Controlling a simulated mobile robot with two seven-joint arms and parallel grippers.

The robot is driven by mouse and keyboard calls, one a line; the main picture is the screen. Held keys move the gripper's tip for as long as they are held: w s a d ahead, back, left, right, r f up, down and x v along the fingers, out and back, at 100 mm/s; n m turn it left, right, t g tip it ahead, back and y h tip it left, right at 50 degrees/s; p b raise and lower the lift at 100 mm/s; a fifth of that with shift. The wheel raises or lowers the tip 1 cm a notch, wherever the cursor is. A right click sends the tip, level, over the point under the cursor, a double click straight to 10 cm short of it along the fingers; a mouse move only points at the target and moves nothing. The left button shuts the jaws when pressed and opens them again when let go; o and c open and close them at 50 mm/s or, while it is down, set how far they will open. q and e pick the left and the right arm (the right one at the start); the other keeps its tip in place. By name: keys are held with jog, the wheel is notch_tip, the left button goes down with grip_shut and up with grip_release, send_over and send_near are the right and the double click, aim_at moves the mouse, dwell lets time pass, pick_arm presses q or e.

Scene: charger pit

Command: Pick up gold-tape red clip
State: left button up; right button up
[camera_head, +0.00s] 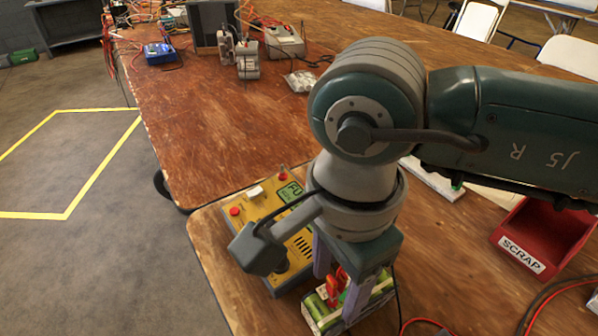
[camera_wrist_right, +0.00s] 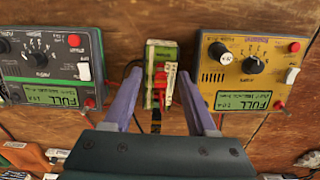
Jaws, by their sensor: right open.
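A red clip (camera_head: 335,282) sits on a green battery pack (camera_head: 318,308) at the table's near edge. In the wrist view the red clip (camera_wrist_right: 160,80) is on the near part of the green pack (camera_wrist_right: 163,52), beside a pale strip. I cannot make out gold tape on it. My right gripper (camera_head: 342,290) points down over the pack, its purple fingers apart. In the wrist view the open fingers (camera_wrist_right: 160,75) stand to either side of the clip and pack, with gaps. Part of the clip is hidden by a finger in the head view. My left gripper is not in view.
A yellow charger (camera_head: 283,230) stands left of my right gripper; a grey charger (camera_wrist_right: 50,68) stands on the pack's other side. Both displays read FULL. A red SCRAP bin (camera_head: 545,235) is at the right. Red and black cables lie near the front.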

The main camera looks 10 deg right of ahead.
aim_at(338, 276)
jog(key=shift+c, duration=0.4)
grip_shut()
jog(key=shift+r, duration=0.15)
jog(key=shift+r, duration=0.25)
notch_tip(338, 276, up, 19)
jog(key=p, duration=0.1)
jog(key=shift+r+p, duration=0.2)
jog(key=shift+p, duration=0.2)
